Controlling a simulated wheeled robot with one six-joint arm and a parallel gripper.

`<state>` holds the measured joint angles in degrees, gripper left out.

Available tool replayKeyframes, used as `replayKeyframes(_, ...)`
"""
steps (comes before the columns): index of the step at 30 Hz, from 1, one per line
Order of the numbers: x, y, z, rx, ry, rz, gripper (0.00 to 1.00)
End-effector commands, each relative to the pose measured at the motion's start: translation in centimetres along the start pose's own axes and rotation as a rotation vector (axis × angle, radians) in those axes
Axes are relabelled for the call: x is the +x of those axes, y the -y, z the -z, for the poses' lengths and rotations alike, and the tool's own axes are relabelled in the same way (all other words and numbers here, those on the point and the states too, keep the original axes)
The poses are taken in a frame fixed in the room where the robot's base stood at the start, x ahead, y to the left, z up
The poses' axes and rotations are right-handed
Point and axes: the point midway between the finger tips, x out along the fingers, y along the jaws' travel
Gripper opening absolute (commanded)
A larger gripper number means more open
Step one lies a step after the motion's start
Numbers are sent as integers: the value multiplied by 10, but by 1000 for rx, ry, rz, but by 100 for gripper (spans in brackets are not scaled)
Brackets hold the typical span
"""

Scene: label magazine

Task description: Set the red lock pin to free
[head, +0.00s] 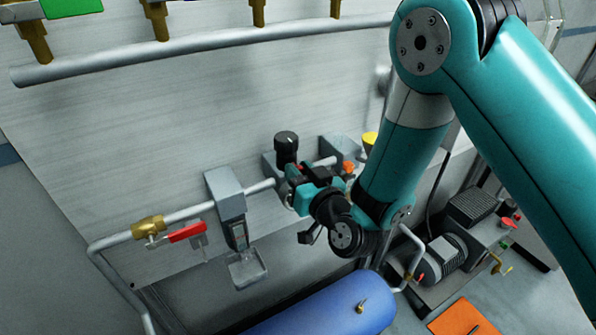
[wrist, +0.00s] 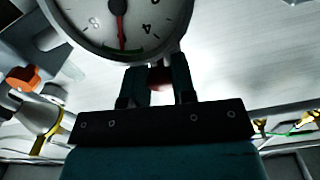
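The red lock pin (wrist: 160,78) shows as a small dark red piece between my fingertips in the wrist view, just below a round gauge. Its far end is hidden. In the head view a bit of red (head: 298,167) shows by my gripper, under the black knob (head: 286,145) of the regulator on the pipe. My gripper (head: 296,173) is at this regulator; it also shows in the wrist view (wrist: 160,80). Its two fingers are close together and the red piece fills the gap, so it looks shut on the pin. The pin's setting cannot be read.
The white gauge (wrist: 118,25) is very close above my fingers. Left along the pipe are a grey filter unit (head: 228,195) and a valve with a red handle (head: 187,232). An orange knob (head: 348,167) is close on the right. A blue tank (head: 325,308) lies below.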

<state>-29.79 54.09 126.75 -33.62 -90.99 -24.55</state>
Motion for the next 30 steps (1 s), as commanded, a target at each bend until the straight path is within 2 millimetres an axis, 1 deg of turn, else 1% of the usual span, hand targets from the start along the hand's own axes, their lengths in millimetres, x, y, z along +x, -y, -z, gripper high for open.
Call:
replayKeyframes(1, 0, 0, 0, 0, -1, -1, 3)
replayKeyframes(2, 0, 0, 0, 0, -1, -1, 0)
replayKeyframes(7, -1, -1, -1, -1, -1, -1, 0)
replayKeyframes(11, -7, -3, -3, 0, -2, -1, 0)
replayKeyframes(15, -13, -5, 0, -1, -2, -1, 0)
replayKeyframes(21, -12, -3, 0, -1, 1, 0, 0)
replayKeyframes(22, -13, -3, 0, -1, 2, 0, 29)
replayKeyframes(23, -13, -3, 0, -1, 2, 0, 36)
replayKeyframes(24, -13, -3, 0, -1, 2, 0, 45)
replayKeyframes(25, -12, -3, 0, -1, 2, 0, 51)
replayKeyframes(30, -12, -3, 0, -1, 1, 1, 51)
